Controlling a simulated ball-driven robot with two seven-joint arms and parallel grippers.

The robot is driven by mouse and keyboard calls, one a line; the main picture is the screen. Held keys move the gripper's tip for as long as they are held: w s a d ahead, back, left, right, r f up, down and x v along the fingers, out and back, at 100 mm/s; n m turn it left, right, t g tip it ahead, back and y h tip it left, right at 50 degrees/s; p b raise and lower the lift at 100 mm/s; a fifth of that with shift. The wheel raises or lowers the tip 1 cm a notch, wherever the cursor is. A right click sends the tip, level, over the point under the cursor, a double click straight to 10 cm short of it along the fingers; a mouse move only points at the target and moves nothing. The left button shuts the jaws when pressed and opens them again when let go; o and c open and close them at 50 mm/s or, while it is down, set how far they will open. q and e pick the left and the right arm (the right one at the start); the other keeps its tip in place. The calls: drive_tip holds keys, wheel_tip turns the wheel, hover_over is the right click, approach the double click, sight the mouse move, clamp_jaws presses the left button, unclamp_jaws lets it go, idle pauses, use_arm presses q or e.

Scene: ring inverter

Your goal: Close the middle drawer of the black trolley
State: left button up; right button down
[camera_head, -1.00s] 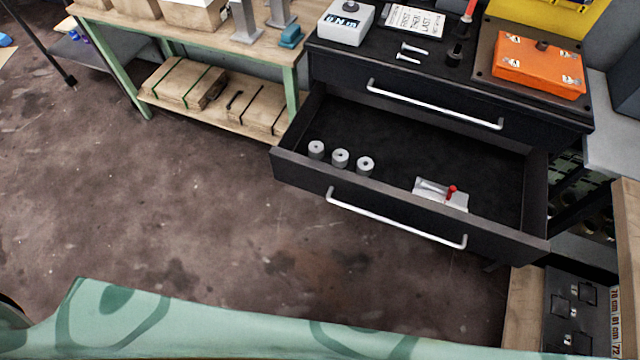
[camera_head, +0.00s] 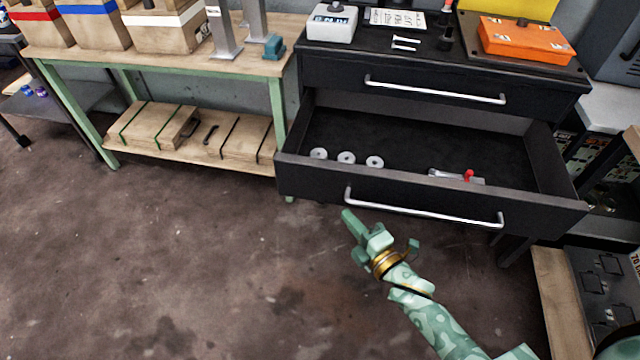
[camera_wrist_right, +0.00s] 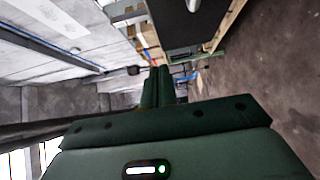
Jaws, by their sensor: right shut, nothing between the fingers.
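The black trolley (camera_head: 330,68) stands at the upper right in the head view. Its middle drawer (camera_head: 310,178) is pulled out, with a long silver handle (camera_head: 425,212) on its front. My right gripper (camera_head: 347,214) is shut and empty. In the picture it is just below the drawer front, near the handle's left end; I see no contact. In the right wrist view the shut fingers (camera_wrist_right: 158,88) point away from the camera. My left gripper is not in view.
A green-legged workbench (camera_head: 270,66) with wooden boxes stands left of the trolley. The drawer (camera_head: 435,88) above is shut. An orange case (camera_head: 525,40) lies on the trolley top. A low crate (camera_head: 590,290) stands at right. The floor at left is clear.

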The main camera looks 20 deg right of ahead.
drive_tip(key=b, duration=0.3)
approach(322, 170)
drive_tip(key=w+a, duration=0.1)
drive_tip(key=a, duration=0.3)
drive_tip(key=w, duration=0.1)
drive_tip(key=w+d, duration=0.1)
drive_tip(key=w+b, duration=0.1)
drive_tip(key=shift+w+d+f, duration=0.1)
drive_tip(key=shift+w+d, duration=0.25)
drive_tip(key=shift+d, duration=0.05)
drive_tip(key=shift+w+d, duration=0.15)
drive_tip(key=shift+w, duration=0.15)
drive_tip(key=shift+w+d, duration=0.15)
drive_tip(key=shift+w, duration=0.05)
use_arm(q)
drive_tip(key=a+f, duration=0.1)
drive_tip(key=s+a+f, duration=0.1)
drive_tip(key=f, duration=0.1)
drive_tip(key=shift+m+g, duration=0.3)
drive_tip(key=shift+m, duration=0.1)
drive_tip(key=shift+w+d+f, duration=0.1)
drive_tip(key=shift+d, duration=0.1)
